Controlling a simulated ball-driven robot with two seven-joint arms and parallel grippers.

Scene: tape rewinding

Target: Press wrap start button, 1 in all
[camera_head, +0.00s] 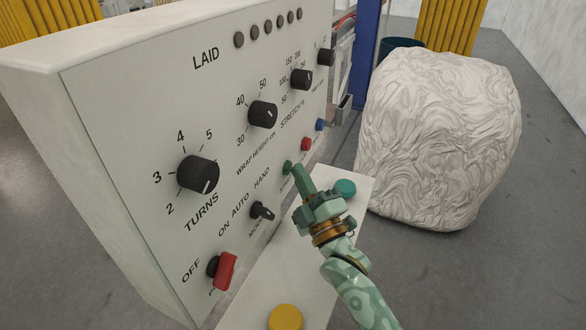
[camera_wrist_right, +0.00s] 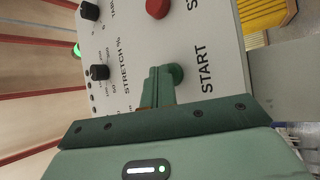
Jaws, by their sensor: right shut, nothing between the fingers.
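The white control panel (camera_head: 150,110) stands at the left in the head view. The green start button (camera_head: 288,167) is low on its face; in the wrist view the button (camera_wrist_right: 176,73) sits beside the word START. My right gripper (camera_head: 299,172) is shut and empty, with its fingertips pointing at the panel right at the button. In the wrist view my right fingertips (camera_wrist_right: 158,82) are close against the button and partly overlap it; I cannot tell whether they touch or press it. My left gripper is in neither view.
A red button (camera_head: 306,144) and a blue button (camera_head: 320,124) are beyond the green one. Black knobs (camera_head: 198,174) and a red power switch (camera_head: 226,270) are on the panel. The ledge below bears teal (camera_head: 345,188) and yellow (camera_head: 285,318) buttons. A wrapped white bale (camera_head: 435,135) stands right.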

